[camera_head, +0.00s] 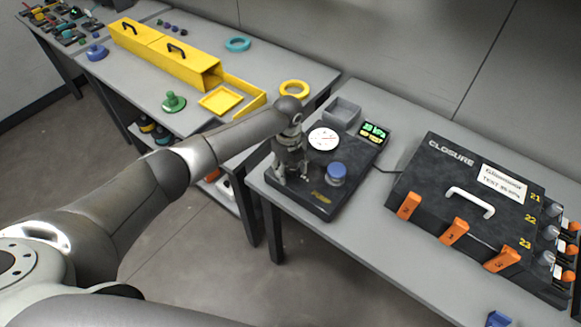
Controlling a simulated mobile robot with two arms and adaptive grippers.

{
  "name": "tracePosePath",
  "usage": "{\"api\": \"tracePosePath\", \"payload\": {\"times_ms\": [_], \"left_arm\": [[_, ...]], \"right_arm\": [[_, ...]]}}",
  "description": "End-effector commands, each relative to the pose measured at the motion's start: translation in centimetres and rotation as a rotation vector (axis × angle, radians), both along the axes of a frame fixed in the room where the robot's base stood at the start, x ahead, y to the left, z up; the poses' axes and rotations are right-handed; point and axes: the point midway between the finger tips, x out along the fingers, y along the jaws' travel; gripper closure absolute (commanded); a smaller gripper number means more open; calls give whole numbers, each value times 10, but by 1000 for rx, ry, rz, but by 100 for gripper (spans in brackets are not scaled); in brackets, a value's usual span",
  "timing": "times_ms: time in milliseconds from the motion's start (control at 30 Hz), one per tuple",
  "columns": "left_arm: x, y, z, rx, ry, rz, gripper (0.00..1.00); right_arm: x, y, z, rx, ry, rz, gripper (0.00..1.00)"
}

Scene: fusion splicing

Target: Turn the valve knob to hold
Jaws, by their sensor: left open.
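The blue valve knob (336,173) stands upright on a dark pressure-test unit (318,202) with a round white dial gauge (323,138) and a small green-lit display (373,133). My left gripper (291,179) points down over the left part of the unit, to the left of the knob and apart from it. It is open, and I see nothing between its fingers. Part of the unit behind the gripper is hidden. My right gripper is out of view.
A black closure case (443,185) with orange latches and a white handle sits to the right on the same grey table. A grey open box (341,112) is behind the gauge. Another table at left holds yellow containers (165,52), a yellow ring (294,88) and a teal ring (237,44).

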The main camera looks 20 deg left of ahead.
Motion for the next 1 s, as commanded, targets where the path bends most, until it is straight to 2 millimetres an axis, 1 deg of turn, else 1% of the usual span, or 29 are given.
{"api": "tracePosePath", "payload": {"times_ms": [33, 300, 400, 567, 733, 867, 1000], "left_arm": [[0, 0, 0, 0, 0, 0, 50], [0, 0, 1, 0, 0, 0, 85], [0, 0, 1, 0, 0, 0, 95], [0, 0, 1, 0, 0, 8, 95], [0, -1, 2, -2, 0, 54, 95], [0, -1, 3, -3, 0, 125, 95], [0, -1, 3, -2, 1, 236, 95]], "right_arm": [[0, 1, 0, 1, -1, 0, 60], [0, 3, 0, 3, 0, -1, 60], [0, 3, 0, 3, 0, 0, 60], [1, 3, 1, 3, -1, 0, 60], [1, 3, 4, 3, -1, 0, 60], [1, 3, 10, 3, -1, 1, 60], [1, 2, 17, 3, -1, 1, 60]]}}
